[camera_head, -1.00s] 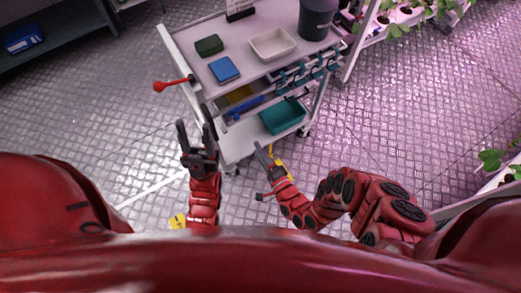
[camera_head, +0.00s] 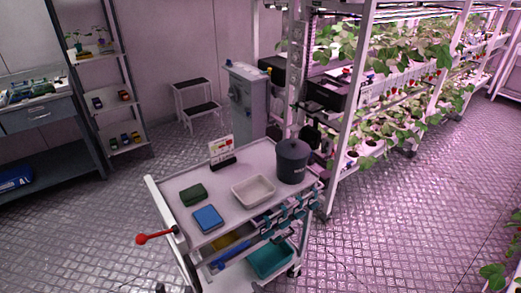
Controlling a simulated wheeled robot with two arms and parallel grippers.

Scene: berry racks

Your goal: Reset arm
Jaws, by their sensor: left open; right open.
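Only a small dark tip of my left gripper (camera_head: 160,288) shows at the bottom edge, in front of the white cart (camera_head: 165,205) and below its red-knobbed lever (camera_head: 150,237). The rest of that gripper is cut off by the frame, and it is open. My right gripper and both arms are out of view. On the cart top are a green box (camera_head: 193,195), a blue box (camera_head: 208,218), a white tray (camera_head: 253,203), a dark bucket (camera_head: 292,162) and a small sign (camera_head: 221,150).
The cart's lower shelf holds a teal bin (camera_head: 270,260). Plant racks (camera_head: 350,110) stand at the back right. A grey cabinet (camera_head: 248,105), a step stool (camera_head: 198,105), a shelf unit (camera_head: 115,95) and a workbench (camera_head: 40,115) line the back and left. The floor on both sides is clear.

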